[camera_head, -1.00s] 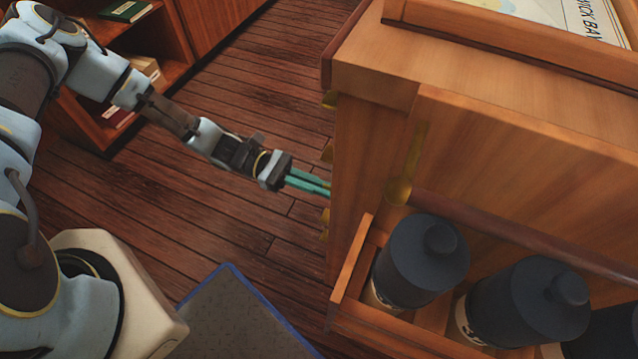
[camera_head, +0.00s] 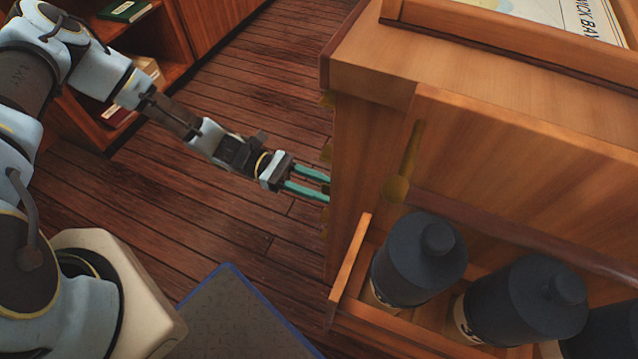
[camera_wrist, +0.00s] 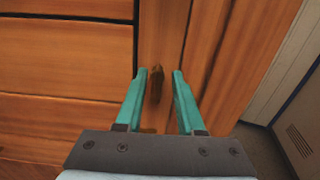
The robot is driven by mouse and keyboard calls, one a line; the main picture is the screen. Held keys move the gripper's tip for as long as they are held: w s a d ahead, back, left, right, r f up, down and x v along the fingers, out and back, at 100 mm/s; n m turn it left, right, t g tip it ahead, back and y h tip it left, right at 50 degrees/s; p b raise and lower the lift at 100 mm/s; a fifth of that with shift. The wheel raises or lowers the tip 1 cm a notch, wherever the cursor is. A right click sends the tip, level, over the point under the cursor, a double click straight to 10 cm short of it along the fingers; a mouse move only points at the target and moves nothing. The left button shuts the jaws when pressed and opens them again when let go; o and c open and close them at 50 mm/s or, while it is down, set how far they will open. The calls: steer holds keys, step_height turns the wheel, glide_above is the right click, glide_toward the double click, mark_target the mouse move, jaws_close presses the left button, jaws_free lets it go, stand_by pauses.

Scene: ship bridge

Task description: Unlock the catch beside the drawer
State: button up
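The catch (camera_wrist: 155,84) is a small brass-brown piece on the narrow wooden upright beside the drawers in the wrist view. The drawer fronts (camera_wrist: 65,60) are to its left, parted by dark gaps. My gripper (camera_wrist: 159,73) is open, with one teal finger on each side of the catch. I cannot tell whether either finger touches it. In the head view my gripper (camera_head: 328,187) reaches the far left face of the wooden cabinet (camera_head: 375,130). That face is turned away there, so the catch is mostly hidden.
A rack (camera_head: 350,272) with dark lidded canisters (camera_head: 418,262) is fixed to the cabinet's near side, below a wooden rail. A framed chart (camera_head: 560,15) lies on top. A bookshelf (camera_head: 180,65) stands at the back left. Bare plank floor (camera_head: 225,215) lies between.

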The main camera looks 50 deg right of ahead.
steer(key=shift+w+f, duration=0.1)
steer(key=shift+w, duration=0.1)
steer(key=b+v, duration=0.1)
steer(key=v, duration=0.9)
steer(key=shift+w+b, duration=0.3)
steer(key=shift+w, duration=0.05)
steer(key=shift+a, duration=0.15)
